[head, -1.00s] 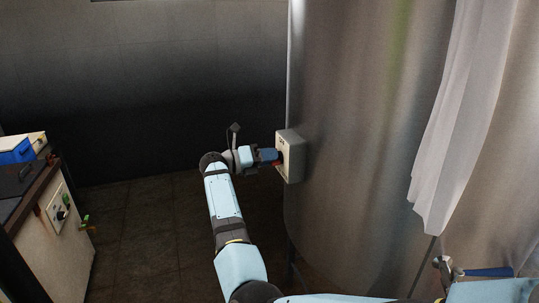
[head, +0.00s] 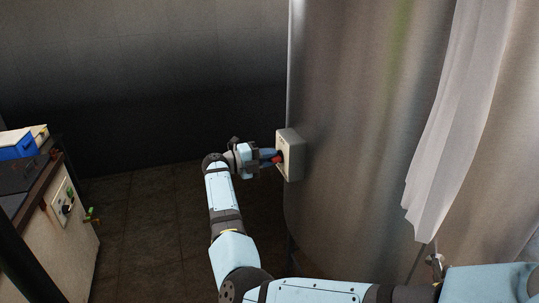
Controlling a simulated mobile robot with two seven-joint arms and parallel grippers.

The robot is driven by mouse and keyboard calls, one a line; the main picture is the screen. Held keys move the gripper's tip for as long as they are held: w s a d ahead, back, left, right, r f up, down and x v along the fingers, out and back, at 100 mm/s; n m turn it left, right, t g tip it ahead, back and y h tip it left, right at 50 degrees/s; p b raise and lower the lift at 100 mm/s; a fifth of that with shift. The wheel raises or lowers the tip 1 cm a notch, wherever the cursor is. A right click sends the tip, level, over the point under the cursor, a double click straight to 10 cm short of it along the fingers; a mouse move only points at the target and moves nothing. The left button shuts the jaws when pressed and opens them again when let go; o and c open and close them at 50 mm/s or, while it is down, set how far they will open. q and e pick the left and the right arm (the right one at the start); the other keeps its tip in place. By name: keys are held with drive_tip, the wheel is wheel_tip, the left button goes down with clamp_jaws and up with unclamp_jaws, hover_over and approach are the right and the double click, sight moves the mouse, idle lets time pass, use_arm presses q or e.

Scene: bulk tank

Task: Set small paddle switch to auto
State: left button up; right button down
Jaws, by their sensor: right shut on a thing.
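A pale grey switch box (head: 293,151) is mounted on the side of the large steel tank (head: 350,130). My right gripper (head: 274,157) is at the front face of the box, shut on the small paddle switch. A small red part (head: 278,158) shows between the fingers and the box. The gripper hides most of the switch, so its setting and any labels cannot be read. My left gripper is not in view.
A white sheet (head: 460,120) hangs down the tank at the right. At the left stands a cabinet (head: 60,225) with a knob panel (head: 65,203) and a blue box (head: 15,146) on top. The tiled floor (head: 160,230) between is clear.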

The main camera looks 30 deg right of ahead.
idle(0.3)
drive_tip(key=c, duration=1.1)
unclamp_jaws()
drive_tip(key=b+v, duration=0.2)
drive_tip(key=v, duration=1.1)
drive_tip(key=shift+w+a, duration=0.1)
drive_tip(key=shift+a, duration=0.3)
